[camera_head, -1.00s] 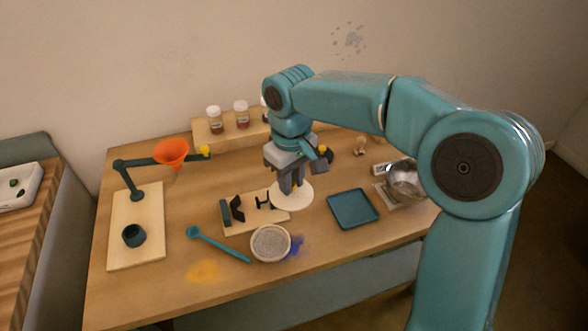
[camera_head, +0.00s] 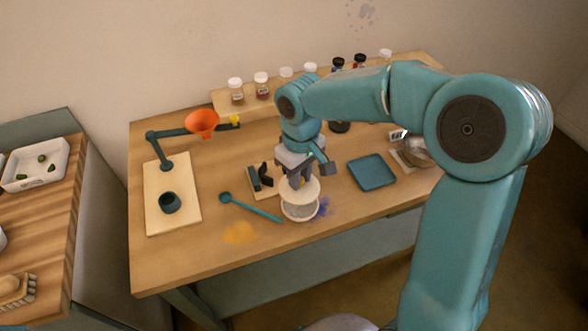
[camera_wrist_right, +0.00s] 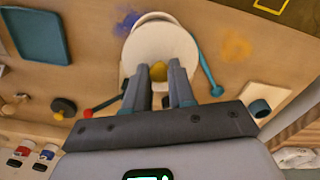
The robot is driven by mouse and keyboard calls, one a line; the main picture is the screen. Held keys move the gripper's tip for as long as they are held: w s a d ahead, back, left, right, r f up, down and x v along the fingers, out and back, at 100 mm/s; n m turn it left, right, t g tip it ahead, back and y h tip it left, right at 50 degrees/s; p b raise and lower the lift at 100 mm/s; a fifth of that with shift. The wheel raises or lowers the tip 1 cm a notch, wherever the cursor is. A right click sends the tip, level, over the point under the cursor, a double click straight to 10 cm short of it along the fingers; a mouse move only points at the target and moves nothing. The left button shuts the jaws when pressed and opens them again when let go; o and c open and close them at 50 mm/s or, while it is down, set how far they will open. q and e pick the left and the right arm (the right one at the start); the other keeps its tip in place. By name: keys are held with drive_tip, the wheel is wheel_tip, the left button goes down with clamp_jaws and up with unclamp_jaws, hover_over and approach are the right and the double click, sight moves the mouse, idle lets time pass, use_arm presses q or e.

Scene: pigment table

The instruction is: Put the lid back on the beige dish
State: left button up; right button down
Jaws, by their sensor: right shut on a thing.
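The beige dish (camera_head: 300,212) stands near the front edge of the table, with grey speckled contents showing. The round white lid (camera_head: 311,191) is in my right gripper (camera_head: 297,182), over the back part of the dish and slightly tilted in the picture. In the right wrist view the lid (camera_wrist_right: 150,48) hides most of the dish, whose rim (camera_wrist_right: 155,15) shows past its far edge. My right gripper (camera_wrist_right: 166,75) is shut at the lid's middle, by a yellowish knob. I cannot tell whether lid and dish touch. My left gripper is not in view.
A teal spoon (camera_head: 250,208) lies just left of the dish. A teal tray (camera_head: 372,173) and metal bowl (camera_head: 415,150) are to the right. A dark stand (camera_head: 265,176) is behind left. An orange funnel (camera_head: 202,122) and jars (camera_head: 262,85) are farther back.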

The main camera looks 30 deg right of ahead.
drive_tip(key=shift+d+f+b, duration=0.3)
drive_tip(key=shift+f+b, duration=0.4)
drive_tip(key=shift+f, duration=0.2)
drive_tip(key=shift+f+b, duration=1.9)
drive_tip(key=shift+f, duration=0.45)
drive_tip(key=shift+f, duration=0.15)
drive_tip(key=shift+c, duration=2)
unclamp_jaws()
drive_tip(key=shift+r+p, duration=2.7)
drive_tip(key=shift+r, duration=0.9)
